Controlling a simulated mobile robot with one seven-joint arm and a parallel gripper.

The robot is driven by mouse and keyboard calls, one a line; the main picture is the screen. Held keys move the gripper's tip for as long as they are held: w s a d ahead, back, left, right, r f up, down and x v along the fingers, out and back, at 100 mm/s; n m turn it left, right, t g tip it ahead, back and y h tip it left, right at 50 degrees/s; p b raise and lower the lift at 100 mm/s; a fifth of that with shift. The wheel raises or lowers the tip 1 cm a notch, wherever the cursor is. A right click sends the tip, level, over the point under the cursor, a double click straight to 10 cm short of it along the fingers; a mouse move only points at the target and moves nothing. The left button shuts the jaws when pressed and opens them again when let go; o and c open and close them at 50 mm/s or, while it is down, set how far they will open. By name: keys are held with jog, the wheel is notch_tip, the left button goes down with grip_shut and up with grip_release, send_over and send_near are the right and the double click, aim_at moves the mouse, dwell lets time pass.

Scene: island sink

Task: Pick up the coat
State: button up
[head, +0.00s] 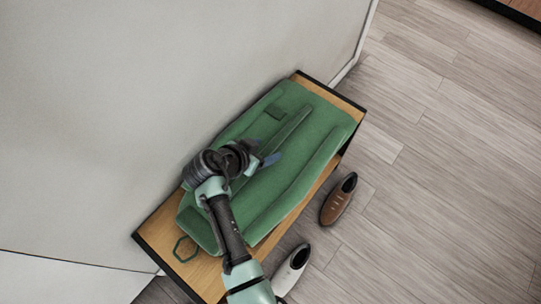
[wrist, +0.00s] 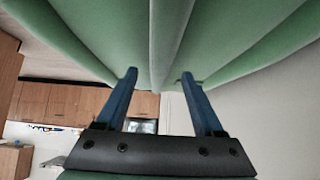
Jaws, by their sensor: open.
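The green coat (head: 312,140) lies folded flat along a wooden bench against the wall, with long raised ridges and a loop at its near end. My gripper (head: 268,160) is over the middle of the coat in the head view, and my arm hides part of it. In the wrist view, my gripper (wrist: 159,75) has its two blue fingers apart. The green coat (wrist: 110,35) fills the top of that view, and a ridge of it runs between the fingertips. The tips look very close to the cloth; I cannot tell whether they touch it.
The wooden bench (head: 160,236) has black end edges and stands against the pale wall (head: 120,90). A brown shoe (head: 338,200) and a white shoe (head: 291,270) are on the floor beside it. The wood floor (head: 450,180) to the right is clear.

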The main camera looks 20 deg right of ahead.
jog(key=shift+w+d+f, duration=0.2)
jog(key=shift+d+f, duration=0.2)
jog(key=shift+f, duration=0.1)
grip_shut()
jog(key=shift+r, duration=0.1)
dwell(1.0)
